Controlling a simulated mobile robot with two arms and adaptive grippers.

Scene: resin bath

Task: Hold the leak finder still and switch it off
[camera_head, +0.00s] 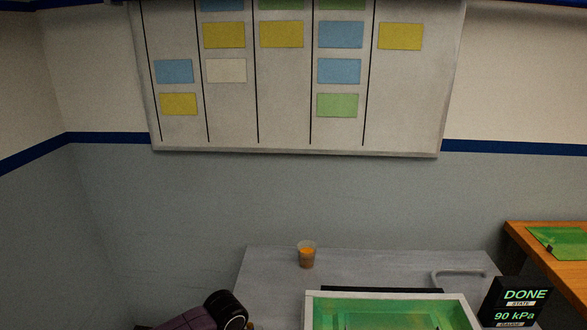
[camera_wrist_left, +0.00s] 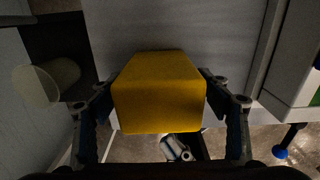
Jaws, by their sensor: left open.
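A yellow box-shaped body, which appears to be the leak finder (camera_wrist_left: 158,92), sits between the fingers of my left gripper (camera_wrist_left: 160,84) in the left wrist view. The fingers stand one on each side of it and are open; I cannot tell whether either touches it. No switch or display shows on the faces in view. In the head view my left arm comes in at the bottom left, and its fingers are below the frame. My right gripper is in neither view.
A grey table (camera_head: 270,268) holds a cup of orange liquid (camera_head: 307,256) and a white-rimmed green tray (camera_head: 468,308). A black display (camera_head: 515,302) reads DONE and 90 kPa. A wooden table (camera_head: 520,250) stands at right. A translucent cup (camera_wrist_left: 58,78) is left of the gripper.

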